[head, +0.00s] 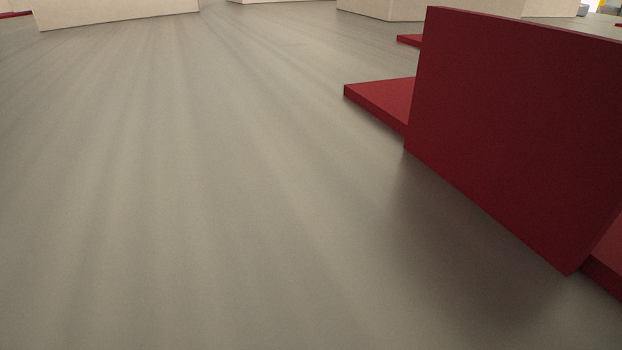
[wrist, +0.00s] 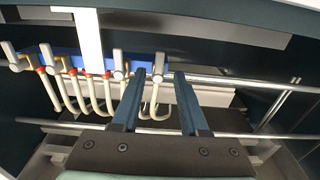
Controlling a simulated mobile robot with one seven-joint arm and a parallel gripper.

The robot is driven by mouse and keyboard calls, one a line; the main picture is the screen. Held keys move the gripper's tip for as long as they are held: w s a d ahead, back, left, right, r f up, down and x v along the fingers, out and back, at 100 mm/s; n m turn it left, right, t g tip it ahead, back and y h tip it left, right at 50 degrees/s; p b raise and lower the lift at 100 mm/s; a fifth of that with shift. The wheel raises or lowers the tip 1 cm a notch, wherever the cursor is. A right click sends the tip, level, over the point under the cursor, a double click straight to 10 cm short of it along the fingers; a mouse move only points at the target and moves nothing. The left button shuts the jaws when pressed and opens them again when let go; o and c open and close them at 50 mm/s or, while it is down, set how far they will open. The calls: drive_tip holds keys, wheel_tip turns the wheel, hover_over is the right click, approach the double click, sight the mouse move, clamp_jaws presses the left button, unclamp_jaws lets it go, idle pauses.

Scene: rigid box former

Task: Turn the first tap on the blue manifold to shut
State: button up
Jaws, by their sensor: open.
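In the wrist view the blue manifold (wrist: 68,58) runs across the upper left, partly covered by a white upright strip. Several grey tap handles stand along it: one at the far left (wrist: 12,56), one beside it (wrist: 48,58), one right of the strip (wrist: 120,64) and one further right (wrist: 158,66). Which is the first tap is not marked. Cream curved tubes (wrist: 75,100) hang below, some with red collars. My gripper (wrist: 160,75) is open, its two dark blue fingers reaching up the picture. The right-hand handle shows between the fingertips; whether they touch it I cannot tell.
In the wrist view, metal rails (wrist: 240,82) cross behind and below the manifold. A white upright strip (wrist: 89,35) stands in front of it. In the head view, a dark red panel (head: 510,130) stands at the right; the grey floor (head: 200,200) is clear at left and centre.

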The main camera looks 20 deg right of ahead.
drive_tip(key=shift+f, duration=0.3)
clamp_jaws()
